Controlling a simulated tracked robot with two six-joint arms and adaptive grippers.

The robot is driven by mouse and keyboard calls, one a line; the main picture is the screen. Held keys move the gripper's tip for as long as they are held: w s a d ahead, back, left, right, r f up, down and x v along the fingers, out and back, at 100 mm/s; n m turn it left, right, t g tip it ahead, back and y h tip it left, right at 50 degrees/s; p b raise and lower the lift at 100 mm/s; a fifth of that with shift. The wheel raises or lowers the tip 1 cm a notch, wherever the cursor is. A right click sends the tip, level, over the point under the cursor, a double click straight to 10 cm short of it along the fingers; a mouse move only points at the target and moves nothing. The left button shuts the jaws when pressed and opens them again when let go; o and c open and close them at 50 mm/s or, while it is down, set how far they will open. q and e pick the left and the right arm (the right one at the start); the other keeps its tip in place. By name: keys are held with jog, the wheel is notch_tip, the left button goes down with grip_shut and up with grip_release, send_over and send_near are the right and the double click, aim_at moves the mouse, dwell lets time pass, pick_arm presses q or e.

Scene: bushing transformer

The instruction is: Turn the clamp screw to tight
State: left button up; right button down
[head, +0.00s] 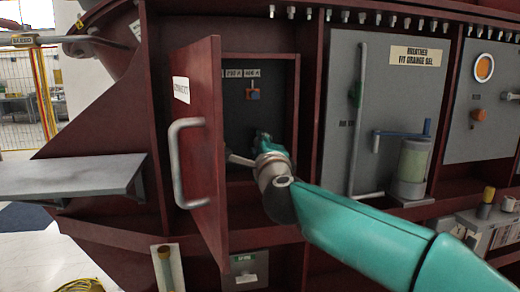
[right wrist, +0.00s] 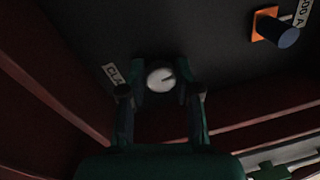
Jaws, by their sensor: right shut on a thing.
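The clamp screw (right wrist: 161,77) shows in the right wrist view as a round pale head with a dark mark pointing to the right. It sits on the dark back panel beside a partly hidden label that begins "CLA". My right gripper (right wrist: 161,88) has one finger on each side of the screw and is shut on it. In the head view my right gripper (head: 264,141) reaches into the open cabinet (head: 298,95), and the screw is hidden behind it. My left gripper is not in view.
The red cabinet door (head: 206,130) stands open at the left, with a grey handle (head: 178,160). An orange and blue switch (head: 253,94) is on the back panel above my gripper. A grey shelf (head: 75,176) juts out at the left. A breather panel (head: 345,105) is on the right.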

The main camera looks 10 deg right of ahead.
jog(key=shift+w+f+m, duration=0.1)
jog(key=shift+f+m, duration=0.25)
jog(key=shift+m, duration=0.25)
jog(key=c, duration=0.8)
grip_release()
jog(key=shift+d, duration=0.15)
jog(key=shift+r, duration=0.2)
jog(key=shift+s, duration=0.2)
jog(key=shift+s, duration=0.2)
jog(key=s, duration=0.7)
jog(key=s+f, duration=0.1)
jog(key=s, duration=0.3)
jog(key=shift+s+a, duration=0.15)
jog(key=shift+a, duration=0.2)
